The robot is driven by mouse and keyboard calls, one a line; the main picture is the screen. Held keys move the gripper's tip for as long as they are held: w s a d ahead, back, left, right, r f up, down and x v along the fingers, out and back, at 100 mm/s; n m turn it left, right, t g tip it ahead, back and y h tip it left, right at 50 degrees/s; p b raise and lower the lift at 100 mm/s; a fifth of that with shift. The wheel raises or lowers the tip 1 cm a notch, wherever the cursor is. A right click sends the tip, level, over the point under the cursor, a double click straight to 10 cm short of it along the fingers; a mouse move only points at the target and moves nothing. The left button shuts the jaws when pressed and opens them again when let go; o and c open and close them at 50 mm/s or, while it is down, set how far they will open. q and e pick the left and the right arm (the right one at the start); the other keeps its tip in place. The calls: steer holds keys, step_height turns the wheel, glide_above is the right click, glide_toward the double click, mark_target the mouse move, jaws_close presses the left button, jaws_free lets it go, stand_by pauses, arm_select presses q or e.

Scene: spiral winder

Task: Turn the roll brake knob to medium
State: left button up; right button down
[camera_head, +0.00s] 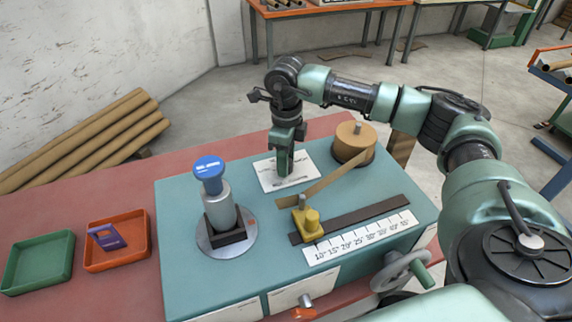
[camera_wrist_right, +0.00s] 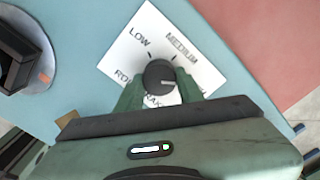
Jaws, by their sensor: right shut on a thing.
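The roll brake knob (camera_wrist_right: 158,74) is a dark round knob on a white label plate (camera_wrist_right: 135,52). Its white pointer line faces right in the right wrist view, below the MEDIUM mark. LOW is at upper left, MEDIUM at upper right; any label at the right is hidden by a finger. My right gripper (camera_wrist_right: 160,92) is shut on the knob, one finger on each side. In the head view my right gripper (camera_head: 284,172) points down onto the plate (camera_head: 268,179), and the knob is hidden behind it. My left gripper is not in view.
A blue-capped metal spindle (camera_head: 219,205) stands left of the plate on the teal machine top (camera_head: 180,260). A brown paper roll (camera_head: 354,146) is close at the right, with a strip running to a yellow slider (camera_head: 308,222). A green tray (camera_head: 38,262) and orange tray (camera_head: 118,262) lie left.

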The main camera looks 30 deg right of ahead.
steer(key=n+b, duration=0.3)
steer(key=n, duration=0.2)
steer(key=shift+w+f+n, duration=0.1)
steer(key=shift+w+n, duration=0.05)
steer(key=shift+n, duration=0.15)
steer(key=n+b, duration=0.2)
steer(key=n, duration=0.2)
steer(key=shift+n+b, duration=0.3)
steer(key=shift+n, duration=0.1)
steer(key=shift+r, duration=0.2)
steer(key=c, duration=0.9)
jaws_free()
step_height(320, 180, up, 8)
steer(key=shift+f+b, duration=0.1)
steer(key=shift+b, duration=0.55)
